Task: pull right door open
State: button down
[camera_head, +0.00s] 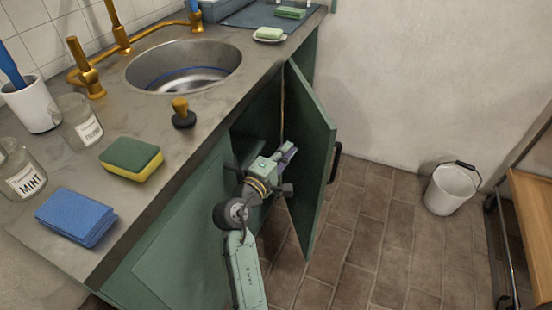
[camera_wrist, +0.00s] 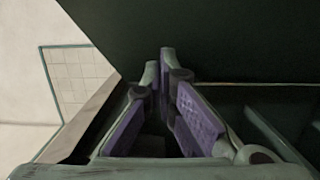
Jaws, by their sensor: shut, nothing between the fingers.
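The right door (camera_head: 308,165) is a green cabinet door under the sink counter. It stands open, swung well out from the cabinet, with its black handle (camera_head: 335,162) on the outer face. My gripper (camera_head: 287,152) is on the inner side of the door, close to its inner face, in front of the cabinet opening. I cannot tell whether it touches the door. In the wrist view my gripper (camera_wrist: 159,68) shows its purple-padded fingers with the tips together and nothing between them. A dark green panel (camera_wrist: 220,35), which looks like the door, fills the top there.
The grey counter (camera_head: 190,140) overhangs the cabinet, with a green-yellow sponge (camera_head: 132,160), blue cloths (camera_head: 76,217) and a black stopper (camera_head: 183,118) near its edge. A white bucket (camera_head: 453,188) and a wooden cart (camera_head: 530,220) stand right. The tiled floor (camera_head: 365,240) between is clear.

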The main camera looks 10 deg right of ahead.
aim_at(311, 135)
jog(key=d, duration=0.2)
jog(key=w+d+p, duration=0.1)
jog(key=d, duration=0.1)
jog(key=shift+d, duration=0.4)
jog(key=shift+d, duration=0.1)
